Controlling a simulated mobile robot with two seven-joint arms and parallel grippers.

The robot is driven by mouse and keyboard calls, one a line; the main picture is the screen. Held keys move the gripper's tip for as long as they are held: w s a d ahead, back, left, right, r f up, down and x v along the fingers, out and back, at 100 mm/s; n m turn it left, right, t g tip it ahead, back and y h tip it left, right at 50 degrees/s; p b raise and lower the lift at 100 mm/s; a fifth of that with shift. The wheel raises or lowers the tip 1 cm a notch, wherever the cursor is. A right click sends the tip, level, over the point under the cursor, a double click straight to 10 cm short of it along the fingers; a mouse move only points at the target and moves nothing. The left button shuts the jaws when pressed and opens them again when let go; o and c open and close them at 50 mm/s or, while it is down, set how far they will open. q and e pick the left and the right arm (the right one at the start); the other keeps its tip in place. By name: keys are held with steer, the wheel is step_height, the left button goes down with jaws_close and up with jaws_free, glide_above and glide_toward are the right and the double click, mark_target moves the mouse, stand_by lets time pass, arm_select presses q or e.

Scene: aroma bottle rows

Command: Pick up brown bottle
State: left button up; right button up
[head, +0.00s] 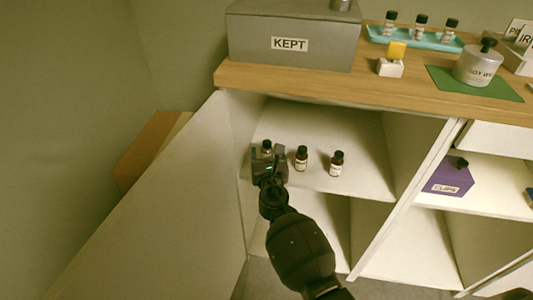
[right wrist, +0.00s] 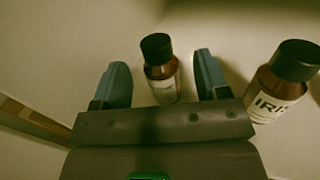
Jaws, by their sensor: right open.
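Brown bottles with black caps and white labels stand upright in a row on the upper cabinet shelf. In the head view one bottle (head: 267,146) is at the left, mostly hidden by my right gripper (head: 266,157). A second bottle (head: 301,158) and a third bottle (head: 337,163) stand to its right. In the right wrist view, my right gripper (right wrist: 162,82) is open, with the left bottle (right wrist: 159,68) between its fingers and gaps on both sides. The neighbouring bottle (right wrist: 283,82), labelled "IRIS" or similar, is right of the fingers. My left gripper is not in view.
The shelf (head: 365,185) is bounded by a side wall close to the left bottle. An open door (head: 165,215) is at left. Above, the wooden top (head: 390,92) bears a grey "KEPT" box (head: 290,25) and a teal tray (head: 432,45) with small bottles.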

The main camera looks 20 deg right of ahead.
mark_target(267, 154)
steer(key=x, duration=0.3)
steer(key=shift+w+f+b, duration=0.1)
steer(key=shift+f+b, duration=0.1)
steer(key=shift+b, duration=0.1)
steer(key=shift+w+d, duration=0.15)
steer(key=shift+w, duration=0.05)
steer(key=shift+w+r, duration=0.15)
steer(key=c, duration=0.8)
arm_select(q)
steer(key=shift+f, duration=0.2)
arm_select(e)
steer(key=shift+c, duration=1.1)
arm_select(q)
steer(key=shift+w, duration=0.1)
arm_select(e)
steer(key=shift+r, duration=0.1)
